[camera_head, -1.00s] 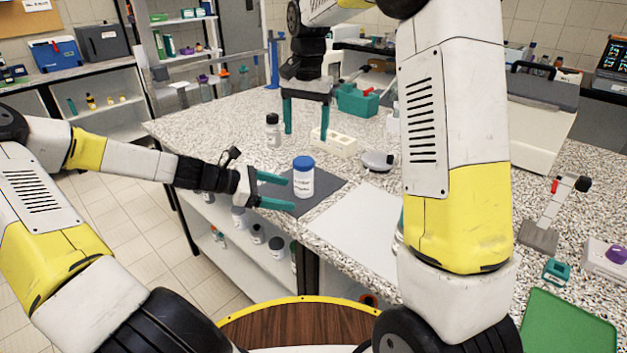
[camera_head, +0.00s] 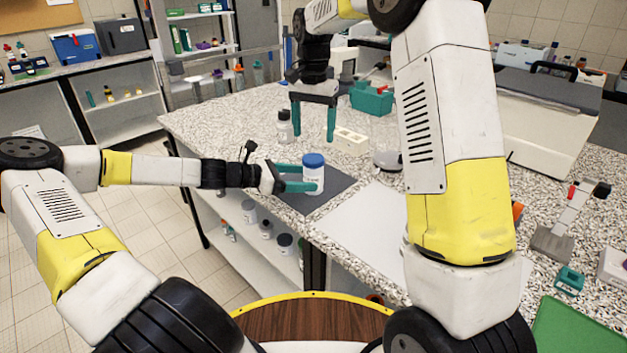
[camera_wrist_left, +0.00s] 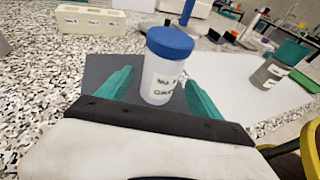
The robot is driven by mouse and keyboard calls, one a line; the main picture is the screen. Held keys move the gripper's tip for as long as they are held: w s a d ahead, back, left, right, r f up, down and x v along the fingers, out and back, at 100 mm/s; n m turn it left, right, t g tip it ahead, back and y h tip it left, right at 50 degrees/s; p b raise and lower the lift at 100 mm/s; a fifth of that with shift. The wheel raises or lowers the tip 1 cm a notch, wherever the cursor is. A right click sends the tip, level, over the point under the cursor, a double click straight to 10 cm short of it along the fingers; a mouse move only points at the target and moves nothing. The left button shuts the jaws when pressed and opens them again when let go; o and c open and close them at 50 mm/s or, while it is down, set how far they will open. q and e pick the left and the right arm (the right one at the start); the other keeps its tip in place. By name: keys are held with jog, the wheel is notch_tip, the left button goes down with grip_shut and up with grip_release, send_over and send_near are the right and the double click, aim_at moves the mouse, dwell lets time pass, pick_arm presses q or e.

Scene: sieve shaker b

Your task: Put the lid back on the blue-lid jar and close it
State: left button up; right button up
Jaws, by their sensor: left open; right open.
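The blue-lid jar (camera_head: 313,182) is white and stands upright on a dark mat. Its blue lid (camera_head: 313,160) sits on its top; I cannot tell whether it is tight. The jar (camera_wrist_left: 158,82) and lid (camera_wrist_left: 170,42) also show in the left wrist view. My left gripper (camera_head: 300,178) is open, low and level, with a finger on either side of the jar; gaps show beside it in the wrist view. My right gripper (camera_head: 315,120) is open and empty, pointing down behind the jar, near a white bottle and a white rack.
The dark mat (camera_head: 340,183) lies by the counter's edge, with a white sheet (camera_head: 352,222) to its right. A dark-capped white bottle (camera_head: 285,132), a white rack (camera_head: 350,142) and a teal box (camera_head: 371,100) stand behind. My right arm crosses the view at right.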

aim_at(313, 178)
pick_arm(q)
jog(key=shift+x, duration=1.95)
jog(key=shift+c, duration=0.4)
grip_shut()
